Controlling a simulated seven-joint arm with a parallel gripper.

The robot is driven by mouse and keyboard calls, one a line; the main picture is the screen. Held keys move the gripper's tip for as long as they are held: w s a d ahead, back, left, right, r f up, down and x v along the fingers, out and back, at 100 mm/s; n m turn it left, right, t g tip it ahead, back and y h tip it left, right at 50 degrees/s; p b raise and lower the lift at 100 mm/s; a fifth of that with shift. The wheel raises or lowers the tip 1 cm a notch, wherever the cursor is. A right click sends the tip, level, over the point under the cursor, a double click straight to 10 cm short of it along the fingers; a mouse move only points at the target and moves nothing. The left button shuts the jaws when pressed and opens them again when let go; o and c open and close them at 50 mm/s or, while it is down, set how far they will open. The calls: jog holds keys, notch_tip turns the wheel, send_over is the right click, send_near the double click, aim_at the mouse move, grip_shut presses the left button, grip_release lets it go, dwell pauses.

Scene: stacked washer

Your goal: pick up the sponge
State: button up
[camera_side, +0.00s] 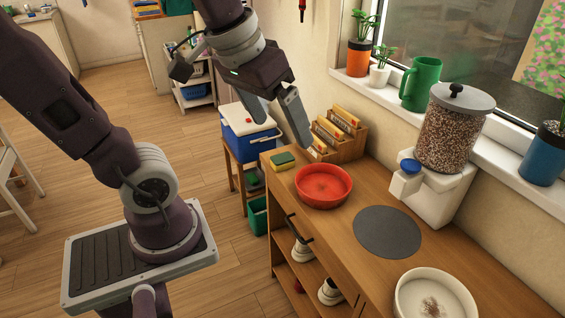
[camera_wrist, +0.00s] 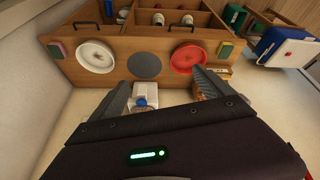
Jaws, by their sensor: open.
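The sponge (camera_side: 282,160) is a small block with a green top and a yellow lower part. It lies flat on the far left end of the wooden counter, beside the red bowl. In the wrist view the sponge (camera_wrist: 225,49) is at the upper right, next to that bowl. My gripper (camera_side: 282,133) is open and empty, with its two fingers pointing down; in the side view they appear above the sponge. In the wrist view my gripper (camera_wrist: 160,77) has its fingers spread, and the sponge lies outside them, past the right finger.
The red bowl (camera_side: 323,185) stands beside the sponge, and a wooden rack (camera_side: 342,138) stands behind it. A grey disc (camera_side: 387,231), a white bowl (camera_side: 434,294) and a dispenser (camera_side: 452,130) are farther along. A green-and-pink block (camera_wrist: 56,50) lies at the opposite end.

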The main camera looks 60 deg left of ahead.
jog(key=w+a+f+n+g, duration=0.2)
jog(key=w+a+f+n, duration=0.25)
jog(key=w+a, duration=0.55)
jog(key=n+g, duration=0.3)
jog(key=n, duration=0.7)
send_over(282, 157)
jog(key=d, duration=0.1)
jog(key=shift+h, duration=0.3)
notch_tip(282, 157, down, 23)
jog(key=shift+w+r, duration=0.15)
jog(key=shift+r, duration=0.05)
jog(key=f, duration=0.4)
jog(key=a+f, duration=0.1)
jog(key=f, duration=0.2)
jog(key=shift+d+r, duration=0.1)
jog(key=c, duration=1.5)
notch_tip(282, 157, up, 10)
jog(key=shift+c, duration=0.3)
